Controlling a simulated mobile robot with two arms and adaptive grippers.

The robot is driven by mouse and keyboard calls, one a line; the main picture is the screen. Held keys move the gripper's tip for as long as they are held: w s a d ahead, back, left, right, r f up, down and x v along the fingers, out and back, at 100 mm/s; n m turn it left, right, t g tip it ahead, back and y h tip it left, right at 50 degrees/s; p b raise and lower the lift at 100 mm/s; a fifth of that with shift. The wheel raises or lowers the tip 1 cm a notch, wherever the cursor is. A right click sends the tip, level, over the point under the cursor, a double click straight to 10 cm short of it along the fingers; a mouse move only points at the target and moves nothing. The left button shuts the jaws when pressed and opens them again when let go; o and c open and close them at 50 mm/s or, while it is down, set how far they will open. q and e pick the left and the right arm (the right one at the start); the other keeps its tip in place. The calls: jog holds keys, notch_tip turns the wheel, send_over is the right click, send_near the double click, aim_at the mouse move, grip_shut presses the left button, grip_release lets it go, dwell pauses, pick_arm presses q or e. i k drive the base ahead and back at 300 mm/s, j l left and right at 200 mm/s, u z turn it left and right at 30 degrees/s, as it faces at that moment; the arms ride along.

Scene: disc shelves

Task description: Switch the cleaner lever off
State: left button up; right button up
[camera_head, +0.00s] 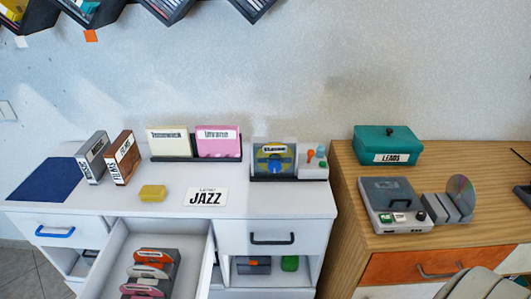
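A light grey device with a dark lid (388,190), which looks like the cleaner, stands on the wooden cabinet at the right. Its front has a small green-and-white panel (393,218) and a black knob or lever (421,215); which way it is set is too small to tell. Neither of my grippers shows clearly in the head view.
Dark grey holders with a shiny disc (461,190) stand just right of the device. A teal box (389,146) labelled LOANS or similar sits behind it. An open drawer (118,245) juts out at left.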

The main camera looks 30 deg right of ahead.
aim_at(311, 152)
jog(key=z, duration=1.3)
